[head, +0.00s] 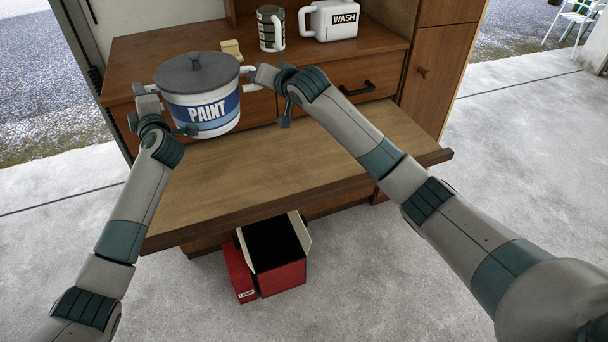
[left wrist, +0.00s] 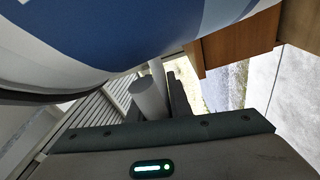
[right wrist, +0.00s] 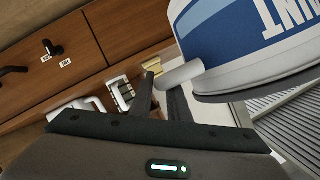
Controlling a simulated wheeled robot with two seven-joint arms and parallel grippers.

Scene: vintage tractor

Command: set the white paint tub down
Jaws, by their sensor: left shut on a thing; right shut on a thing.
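The white paint tub (head: 203,112) has a blue PAINT label, a grey lid (head: 197,70) and a white handle on each side. It is upright in the head view, in front of the cabinet at the back left of the pull-out board (head: 285,158). I cannot tell whether its base touches the board. My left gripper (head: 146,96) is shut on its left handle, which shows in the left wrist view (left wrist: 148,98). My right gripper (head: 256,76) is shut on its right handle, which shows in the right wrist view (right wrist: 180,74).
On the cabinet top (head: 150,50) stand a striped mug (head: 271,28), a white WASH jug (head: 330,20) and a small yellowish block (head: 231,50). A drawer with a dark handle (head: 356,88) is behind my right forearm. An open red box (head: 275,262) is on the floor. The board's middle is bare.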

